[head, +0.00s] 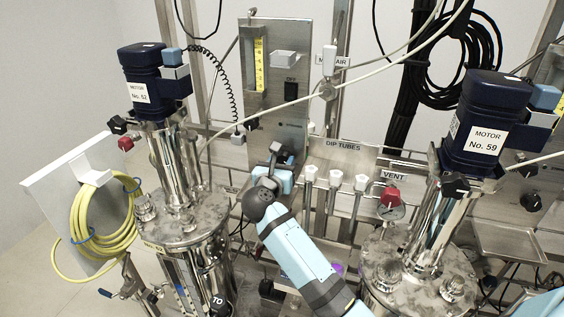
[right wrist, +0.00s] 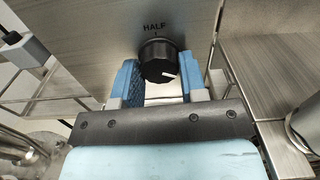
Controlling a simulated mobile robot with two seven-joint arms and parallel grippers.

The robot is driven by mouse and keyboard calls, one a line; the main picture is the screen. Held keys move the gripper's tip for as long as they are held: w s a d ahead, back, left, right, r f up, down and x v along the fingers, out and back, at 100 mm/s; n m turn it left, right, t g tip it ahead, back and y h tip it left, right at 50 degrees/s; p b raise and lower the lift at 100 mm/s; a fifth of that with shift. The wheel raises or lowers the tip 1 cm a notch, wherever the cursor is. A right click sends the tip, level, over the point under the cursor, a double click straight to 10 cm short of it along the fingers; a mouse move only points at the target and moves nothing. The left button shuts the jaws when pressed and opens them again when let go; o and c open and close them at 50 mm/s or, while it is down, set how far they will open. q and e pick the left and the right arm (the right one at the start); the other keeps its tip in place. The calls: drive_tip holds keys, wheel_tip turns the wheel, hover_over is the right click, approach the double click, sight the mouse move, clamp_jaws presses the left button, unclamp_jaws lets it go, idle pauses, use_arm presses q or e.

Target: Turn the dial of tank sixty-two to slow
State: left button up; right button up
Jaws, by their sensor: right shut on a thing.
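The dial (right wrist: 158,54) is a round black knob on a brushed metal panel, with the label HALF (right wrist: 154,27) above it. Its white mark sits at the lower right of its face. My right gripper (right wrist: 159,72) has one blue finger on each side of the knob and is shut on it. No slow label can be read. My left gripper is not in view.
A yellow hose coil (head: 88,222) hangs at the left. White-topped dip tubes (head: 336,179) and a red-capped vent (head: 390,198) stand right of my gripper. The motor marked No. 59 (head: 484,120) is on another tank at the right. Cables hang behind.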

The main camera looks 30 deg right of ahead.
drive_tip(key=n+p, duration=0.1)
drive_tip(key=p, duration=0.1)
drive_tip(key=n+p, duration=0.1)
drive_tip(key=n, duration=0.1)
drive_tip(key=shift+r+n+p, duration=0.3)
drive_tip(key=shift+r+p, duration=0.05)
drive_tip(key=shift+p, duration=0.05)
drive_tip(key=shift+f+n+p, duration=0.3)
drive_tip(key=shift+n+p, duration=0.15)
drive_tip(key=shift+n, duration=0.25)
drive_tip(key=o, duration=0.9)
